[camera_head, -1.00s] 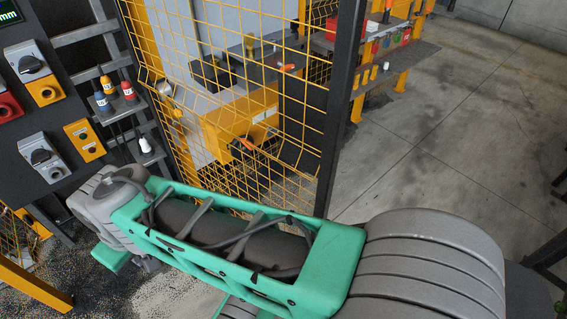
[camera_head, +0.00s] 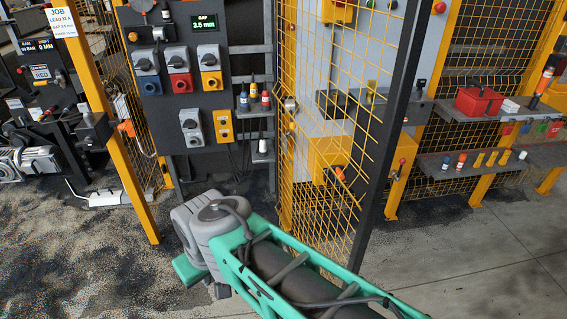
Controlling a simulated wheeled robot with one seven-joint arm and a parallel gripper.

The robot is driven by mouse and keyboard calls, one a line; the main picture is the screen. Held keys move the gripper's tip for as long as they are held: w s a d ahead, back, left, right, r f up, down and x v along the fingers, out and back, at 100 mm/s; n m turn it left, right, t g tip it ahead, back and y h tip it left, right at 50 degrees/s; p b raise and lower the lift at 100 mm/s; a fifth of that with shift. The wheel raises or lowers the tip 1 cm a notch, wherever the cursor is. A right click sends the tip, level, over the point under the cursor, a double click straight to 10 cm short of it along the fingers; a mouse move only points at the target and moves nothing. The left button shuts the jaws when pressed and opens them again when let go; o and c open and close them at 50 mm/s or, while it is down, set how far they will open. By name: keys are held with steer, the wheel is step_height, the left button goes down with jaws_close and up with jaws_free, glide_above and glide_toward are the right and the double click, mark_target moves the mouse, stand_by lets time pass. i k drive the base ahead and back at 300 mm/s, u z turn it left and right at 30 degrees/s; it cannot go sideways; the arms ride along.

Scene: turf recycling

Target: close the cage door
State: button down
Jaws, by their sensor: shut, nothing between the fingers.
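The cage door (camera_head: 388,130) is a yellow wire-mesh panel with a dark upright bar along its right edge. It stands right of centre, angled out from the cage front toward me, so it looks open. Machinery with a yellow box (camera_head: 328,152) shows through its mesh. A small round metal fitting (camera_head: 290,104) sits by its left side. My green and grey arm reaches across the bottom, in front of the door's lower part. I cannot tell whether it touches the door.
A dark control panel (camera_head: 165,112) with knobs stands left of the door, beside a small shelf of bottles (camera_head: 253,97). A yellow post (camera_head: 118,150) stands further left. Shelves with a red box (camera_head: 478,101) are at right. Open floor (camera_head: 480,245) lies at lower right.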

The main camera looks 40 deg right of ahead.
mark_target(374, 142)
steer(key=u, duration=2.1)
steer(key=k, duration=1.85)
steer(key=z, duration=1.15)
steer(key=k, duration=0.2)
steer(key=u, duration=0.3)
steer(key=i, duration=0.15)
steer(key=z, duration=0.05)
